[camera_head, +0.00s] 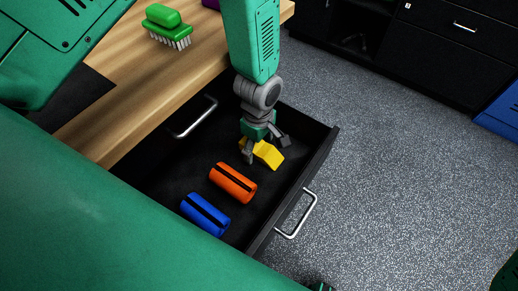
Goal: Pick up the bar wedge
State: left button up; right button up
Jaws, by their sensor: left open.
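A yellow wedge-shaped piece (268,154), which fits the bar wedge, lies in the open black drawer (160,165). It is toward the drawer's far end. My left gripper (266,150) points down into the drawer right over the yellow piece. Its fingers are open, one at the left of the piece and one at its upper right. The gripper hides part of the piece, and I cannot tell whether the fingers touch it.
An orange cylinder (226,178) and a blue cylinder (200,211), each with a dark stripe, lie in the drawer nearer to me. A green brush (165,22) sits on the wooden top (120,110). The drawer's front handle (302,218) faces open speckled floor (400,170).

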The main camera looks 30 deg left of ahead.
pick_arm(q)
jog(key=shift+r, duration=0.15)
jog(key=c, duration=1.4)
jog(key=shift+o, duration=0.2)
